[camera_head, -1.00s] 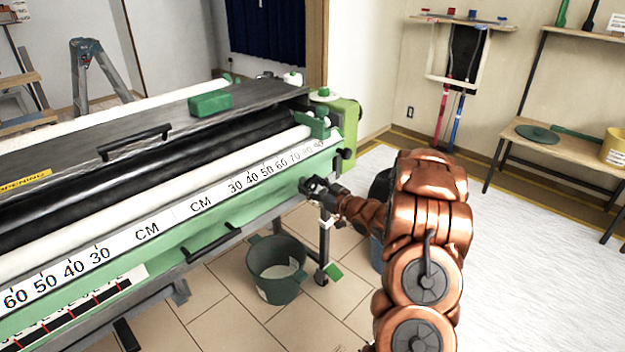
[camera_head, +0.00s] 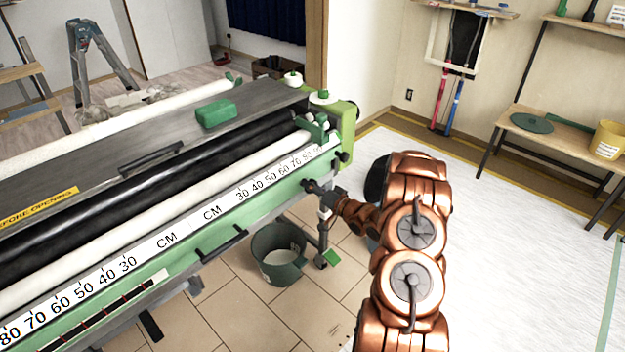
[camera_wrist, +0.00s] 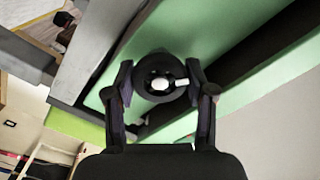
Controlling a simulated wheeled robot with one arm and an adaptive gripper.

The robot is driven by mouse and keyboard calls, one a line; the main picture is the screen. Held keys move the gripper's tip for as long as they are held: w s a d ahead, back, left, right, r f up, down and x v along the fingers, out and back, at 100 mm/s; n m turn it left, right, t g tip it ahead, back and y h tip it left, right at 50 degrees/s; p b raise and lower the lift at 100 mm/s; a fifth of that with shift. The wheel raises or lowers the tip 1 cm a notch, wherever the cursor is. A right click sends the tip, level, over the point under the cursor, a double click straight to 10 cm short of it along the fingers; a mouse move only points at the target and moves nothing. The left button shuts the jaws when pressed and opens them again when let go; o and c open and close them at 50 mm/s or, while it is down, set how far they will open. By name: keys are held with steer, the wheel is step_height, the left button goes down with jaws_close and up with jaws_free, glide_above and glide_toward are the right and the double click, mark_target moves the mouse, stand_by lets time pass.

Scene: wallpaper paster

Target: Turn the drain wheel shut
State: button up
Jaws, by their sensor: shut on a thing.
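The drain wheel (camera_wrist: 140,76) is a small dark round wheel with a pale hub, in the upper middle of the wrist view, on the green side of the pasting machine. My gripper (camera_wrist: 158,92) has one finger on each side of the wheel and is shut on it. In the head view my gripper (camera_head: 318,190) is at the right end of the machine (camera_head: 180,245), below its centimetre scale. The wheel is hidden behind the fingers there, so its turn cannot be told.
A dark green bucket (camera_head: 266,262) stands on the tiles below the machine's right end, beside a machine leg. A shelf with a yellow bucket (camera_head: 608,141) is at the far right. The pale floor right of my arm is clear.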

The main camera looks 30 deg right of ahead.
steer(key=m+p, duration=0.3)
steer(key=m, duration=0.2)
steer(key=shift+r+m, duration=0.1)
steer(key=shift+m, duration=0.2)
steer(key=m+p, duration=0.1)
steer(key=m, duration=0.4)
steer(key=shift+m, duration=0.3)
steer(key=o, duration=1.2)
steer(key=shift+c, duration=0.2)
steer(key=v, duration=1.2)
